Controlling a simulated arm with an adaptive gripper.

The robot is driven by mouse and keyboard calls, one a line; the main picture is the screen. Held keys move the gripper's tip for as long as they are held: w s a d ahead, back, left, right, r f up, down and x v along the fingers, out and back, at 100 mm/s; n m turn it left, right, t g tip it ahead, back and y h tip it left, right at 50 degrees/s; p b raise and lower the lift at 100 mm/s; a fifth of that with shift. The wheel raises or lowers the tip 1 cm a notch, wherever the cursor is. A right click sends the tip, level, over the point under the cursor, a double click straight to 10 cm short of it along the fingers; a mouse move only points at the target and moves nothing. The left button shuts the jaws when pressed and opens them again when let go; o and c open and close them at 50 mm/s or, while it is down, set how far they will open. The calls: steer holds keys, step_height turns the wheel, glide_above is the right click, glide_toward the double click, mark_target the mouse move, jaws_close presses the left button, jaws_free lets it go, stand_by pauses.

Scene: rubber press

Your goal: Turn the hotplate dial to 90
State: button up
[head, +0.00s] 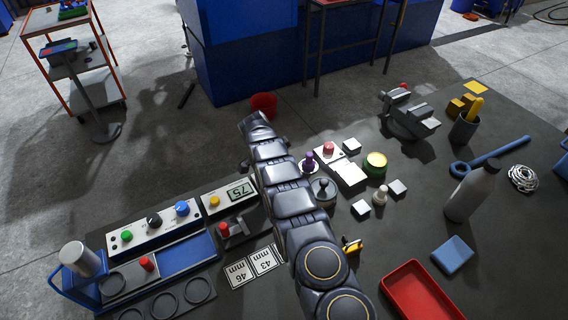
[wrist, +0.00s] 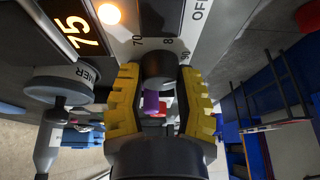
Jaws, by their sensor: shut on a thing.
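The hotplate's front panel (wrist: 203,40) fills the upper part of the wrist view, with 70, 80 and 90 marks and the word OFF printed on it. Its round dark dial (wrist: 159,66) sits among these marks. My gripper (wrist: 160,78) has its yellow ridged fingers on both sides of the dial and is shut on it. The dial's pointer cannot be made out. The display (wrist: 78,30) reads 75 in orange, with a glowing lamp (wrist: 109,13) beside it. In the head view, a display (head: 242,190) also reads 75; my arm hides my gripper and the dial there.
A grey round-ended part (wrist: 62,83) is close left of my gripper in the wrist view. In the head view, a control box (head: 153,226) stands left of my arm. A purple-topped piece (head: 309,160), a red-button box (head: 340,165) and a grey bottle (head: 472,190) stand right of it.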

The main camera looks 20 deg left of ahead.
steer(key=shift+s+f+m, duration=0.15)
steer(key=shift+f+m, duration=0.05)
steer(key=shift+m, duration=0.1)
stand_by(0.4)
steer(key=o, duration=0.9)
steer(key=shift+r, duration=0.2)
steer(key=shift+a+r, duration=0.1)
steer(key=shift+r, duration=0.15)
steer(key=v, duration=1.1)
steer(key=shift+a+r, duration=0.1)
steer(key=shift+r, duration=0.05)
